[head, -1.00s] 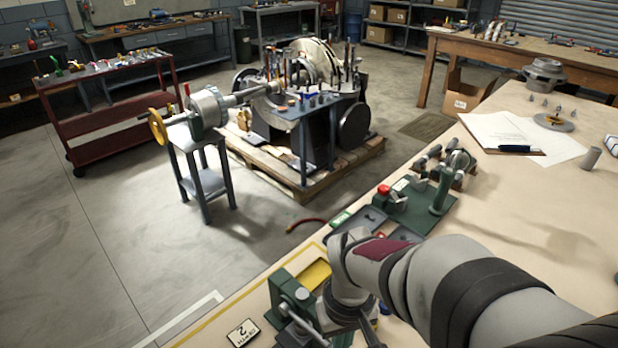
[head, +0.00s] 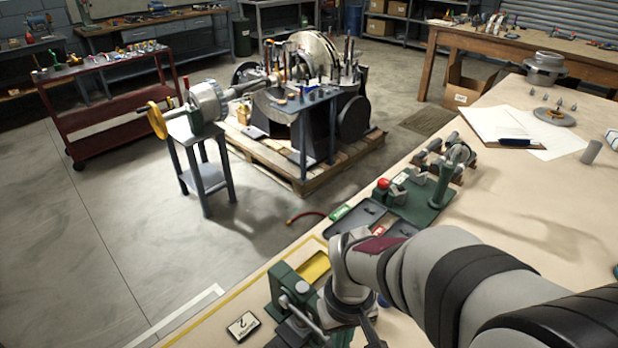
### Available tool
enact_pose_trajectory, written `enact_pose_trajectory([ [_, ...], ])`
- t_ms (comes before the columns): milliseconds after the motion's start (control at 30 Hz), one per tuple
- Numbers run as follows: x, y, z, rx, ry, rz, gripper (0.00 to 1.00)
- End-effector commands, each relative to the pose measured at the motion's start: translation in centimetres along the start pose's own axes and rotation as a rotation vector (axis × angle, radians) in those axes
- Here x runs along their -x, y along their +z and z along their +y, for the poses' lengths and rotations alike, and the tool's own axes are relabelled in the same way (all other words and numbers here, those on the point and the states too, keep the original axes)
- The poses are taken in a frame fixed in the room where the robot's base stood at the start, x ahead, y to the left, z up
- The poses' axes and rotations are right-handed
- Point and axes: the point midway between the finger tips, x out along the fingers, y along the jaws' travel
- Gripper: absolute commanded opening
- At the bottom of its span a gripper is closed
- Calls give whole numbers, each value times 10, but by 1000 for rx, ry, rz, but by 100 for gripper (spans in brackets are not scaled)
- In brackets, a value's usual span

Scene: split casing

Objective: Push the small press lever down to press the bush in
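A green fixture (head: 283,286) with a silver knob and a silver bar (head: 303,314) stands at the bottom of the head view, on the bench's near left edge. It looks like the small press, with the bar as its lever, but I cannot be sure. My gripper (head: 370,335) hangs down just right of it, at the bottom of the frame. My own wrist hides much of the gripper, and its fingertips are cut off or covered. I cannot tell whether it touches the bar or whether it is open. The bush cannot be made out.
A yellow tray (head: 314,268) lies behind the fixture, and a small label plate (head: 243,325) lies left of it. A grey tray (head: 357,217) and a green base with a post (head: 440,188) stand farther along the bench.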

Motion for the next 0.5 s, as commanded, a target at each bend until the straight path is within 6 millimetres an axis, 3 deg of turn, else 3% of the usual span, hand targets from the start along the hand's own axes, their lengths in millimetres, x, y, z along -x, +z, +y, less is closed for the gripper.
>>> enact_pose_trajectory([
  [500,-4,1,0,0,0,-2,0],
])
